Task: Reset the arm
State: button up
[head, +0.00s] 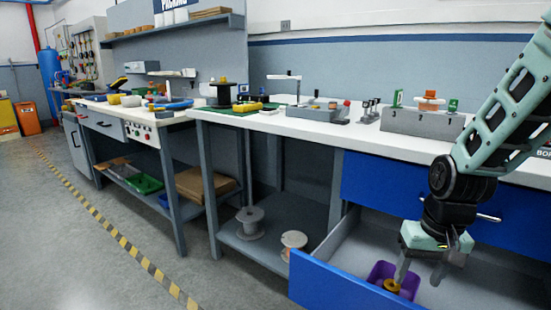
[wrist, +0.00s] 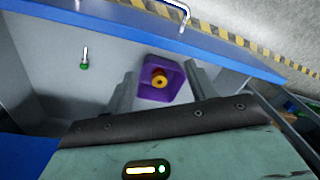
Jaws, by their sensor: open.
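My arm reaches down at the right of the head view over an open blue drawer (head: 340,285). My gripper (head: 420,277) is open, fingers pointing down, above the drawer. A small purple tray (head: 378,270) sits in the drawer, with a yellow-orange spool-like part (head: 391,286) in it. In the wrist view, the purple tray (wrist: 176,90) and the part (wrist: 159,78) appear beyond and between the two open fingers (wrist: 160,72). I see nothing held. One finger partly covers the tray in the head view.
A small pin with a green end (wrist: 84,62) lies in the drawer. The white workbench (head: 300,128) above holds a grey fixture block (head: 422,123) near my arm. Grey spools (head: 250,222) stand on the lower shelf. Open floor (head: 95,260) lies at left, with a striped line.

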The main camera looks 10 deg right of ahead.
jog(key=a+r+n, duration=0.1)
jog(key=a+r+n+t, duration=0.1)
jog(key=a, duration=0.1)
jog(key=a+n+t, duration=0.1)
jog(key=n, duration=0.1)
jog(key=shift+w+a+r+h, duration=0.3)
jog(key=shift+w+r, duration=0.05)
jog(key=shift+r, duration=0.05)
jog(key=s+a+r+n+g, duration=0.1)
jog(key=s+a+n, duration=0.4)
jog(key=a, duration=0.4)
jog(key=s+a+r+n+g, duration=0.1)
jog(key=s+a+n+g, duration=0.1)
jog(key=s+a, duration=0.55)
notch_tip(320, 180, up, 24)
jog(key=a+p, duration=0.1)
jog(key=p, duration=2.3)
jog(key=shift+s+r+p, duration=0.2)
jog(key=shift+s+p, duration=0.15)
jog(key=shift+a, duration=0.1)
